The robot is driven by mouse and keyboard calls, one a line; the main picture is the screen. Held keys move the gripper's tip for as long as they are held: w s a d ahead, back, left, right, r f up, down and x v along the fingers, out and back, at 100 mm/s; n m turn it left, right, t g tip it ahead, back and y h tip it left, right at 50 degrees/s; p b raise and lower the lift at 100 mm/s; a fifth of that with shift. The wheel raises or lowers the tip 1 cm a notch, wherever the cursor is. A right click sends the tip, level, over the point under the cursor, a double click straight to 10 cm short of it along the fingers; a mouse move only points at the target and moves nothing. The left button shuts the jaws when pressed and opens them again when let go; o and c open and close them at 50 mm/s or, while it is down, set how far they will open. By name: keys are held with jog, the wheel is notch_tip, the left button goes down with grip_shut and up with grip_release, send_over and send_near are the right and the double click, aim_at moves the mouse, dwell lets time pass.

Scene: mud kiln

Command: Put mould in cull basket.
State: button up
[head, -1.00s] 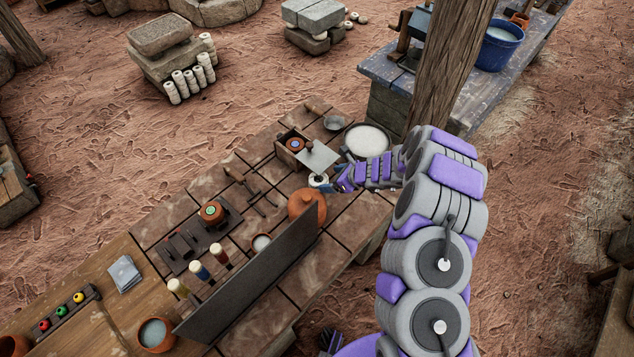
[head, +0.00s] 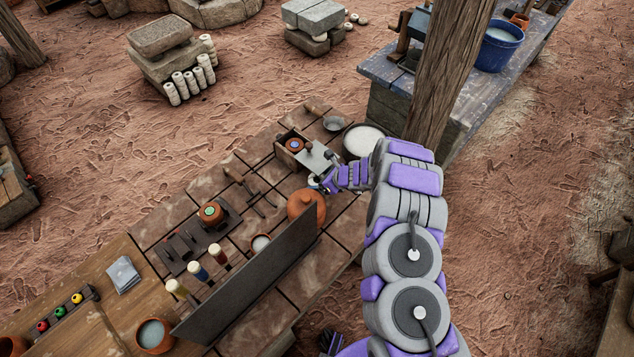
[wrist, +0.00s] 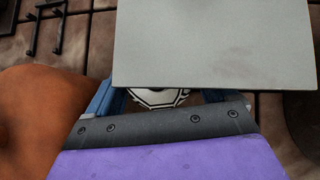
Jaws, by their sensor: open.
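A small round white piece with a black pattern (wrist: 155,98) shows between the fingers in the wrist view; its far side is hidden under a grey plate. Whether it is the mould I cannot tell. In the head view a bit of its white rim (head: 313,180) shows beside my gripper (head: 325,187). My gripper (wrist: 158,92) is open, with one blue finger on each side of the piece. A terracotta lidded jar (head: 306,207) stands close by; it fills the left of the wrist view (wrist: 40,115). I cannot make out a cull basket.
The grey plate (head: 318,158) juts from a wooden box (head: 290,147), close above the fingers. A pan of white material (head: 365,139) is to the right. A dark upright board (head: 250,275) lines the near edge. A wooden post (head: 445,75) stands behind my arm.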

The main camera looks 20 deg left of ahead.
jog(key=shift+d+r, duration=0.1)
jog(key=shift+d, duration=0.1)
jog(key=c, duration=0.4)
jog(key=shift+a, duration=0.15)
jog(key=c, duration=0.7)
jog(key=shift+d, duration=0.2)
jog(key=shift+a+r, duration=0.15)
jog(key=shift+a, duration=0.05)
jog(key=shift+s, duration=0.1)
